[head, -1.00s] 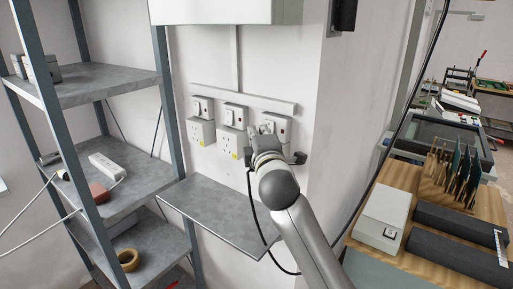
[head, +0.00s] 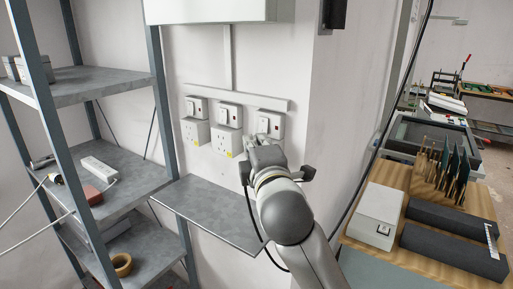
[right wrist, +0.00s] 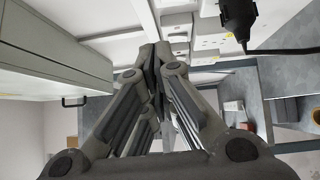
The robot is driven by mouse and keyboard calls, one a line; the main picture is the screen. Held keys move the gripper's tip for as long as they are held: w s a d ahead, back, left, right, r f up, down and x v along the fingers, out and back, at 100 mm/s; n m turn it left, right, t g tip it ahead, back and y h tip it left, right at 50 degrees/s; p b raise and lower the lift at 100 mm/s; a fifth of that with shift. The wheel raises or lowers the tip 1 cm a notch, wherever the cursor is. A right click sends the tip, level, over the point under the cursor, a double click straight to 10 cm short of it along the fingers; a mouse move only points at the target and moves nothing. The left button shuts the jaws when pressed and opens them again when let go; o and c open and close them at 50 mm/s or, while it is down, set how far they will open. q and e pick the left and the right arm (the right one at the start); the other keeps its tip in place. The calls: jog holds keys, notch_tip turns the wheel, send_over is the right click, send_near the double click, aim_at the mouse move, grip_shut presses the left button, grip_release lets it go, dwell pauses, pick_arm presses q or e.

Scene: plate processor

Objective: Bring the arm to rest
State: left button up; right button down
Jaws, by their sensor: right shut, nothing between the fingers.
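My right arm reaches up from the bottom of the head view. Its right gripper (head: 262,140) is in front of the lower part of the rightmost wall socket (head: 271,118) and partly covers it. In the right wrist view the right gripper's fingers (right wrist: 154,58) are drawn together, with nothing seen between them. Whether the fingertips touch the socket cannot be told. My left gripper is not in view.
A metal shelf rack (head: 155,80) stands at left, with a grey ledge (head: 205,207) under the sockets. A wooden bench (head: 425,235) with a white box (head: 377,215) is at right. A black plug (right wrist: 236,14) with a cable is close to the gripper in the wrist view.

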jog(key=shift+s, duration=0.25)
